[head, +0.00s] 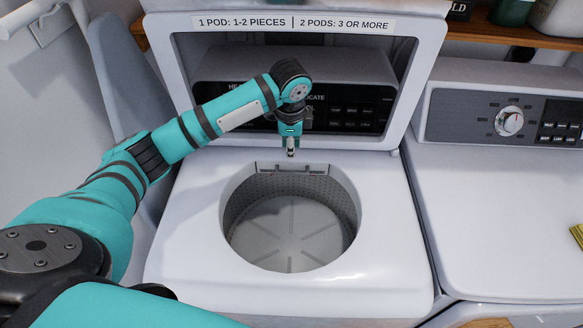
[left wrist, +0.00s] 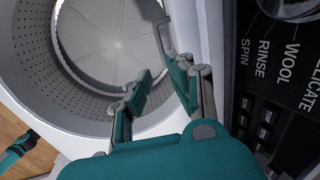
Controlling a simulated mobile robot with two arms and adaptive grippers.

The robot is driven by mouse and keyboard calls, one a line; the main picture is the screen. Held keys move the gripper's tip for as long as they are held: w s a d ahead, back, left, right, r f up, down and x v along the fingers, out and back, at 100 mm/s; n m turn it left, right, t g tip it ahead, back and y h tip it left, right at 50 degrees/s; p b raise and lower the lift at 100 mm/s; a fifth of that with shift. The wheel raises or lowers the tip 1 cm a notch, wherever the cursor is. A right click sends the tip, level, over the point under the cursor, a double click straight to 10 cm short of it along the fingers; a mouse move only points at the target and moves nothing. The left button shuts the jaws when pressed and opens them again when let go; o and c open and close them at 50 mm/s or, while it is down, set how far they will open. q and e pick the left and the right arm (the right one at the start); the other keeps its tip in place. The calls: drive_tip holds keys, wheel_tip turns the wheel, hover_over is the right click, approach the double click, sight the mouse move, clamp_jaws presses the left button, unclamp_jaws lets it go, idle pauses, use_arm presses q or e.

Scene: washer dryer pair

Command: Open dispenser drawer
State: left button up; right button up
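The white top-load washer has its lid (head: 300,25) raised. The dispenser drawer (head: 268,168) appears as a small pale, bracket-shaped front at the back rim of the round tub opening. In the left wrist view, a pale handle-like loop (left wrist: 160,38) at the tub's rim seems to be part of it. My left gripper (head: 291,152) points down just above the drawer. In the left wrist view its two fingers (left wrist: 163,72) are apart with nothing between them, and the loop lies just beyond the tips. Contact cannot be told. My right gripper is not identifiable.
The washer's dark control panel (head: 345,110) stands close behind my left gripper. The perforated tub (head: 285,225) below is empty. A second white machine (head: 490,200) stands at the right, with a yellow item (head: 578,236) at the picture's edge. A wooden shelf (head: 520,32) is above.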

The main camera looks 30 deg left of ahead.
sight(291, 174)
use_arm(q)
drive_tip(key=f, duration=0.4)
drive_tip(key=w+f+p, duration=0.1)
drive_tip(key=f, duration=0.3)
drive_tip(key=w+a+f, duration=0.1)
drive_tip(key=f, duration=0.3)
clamp_jaws()
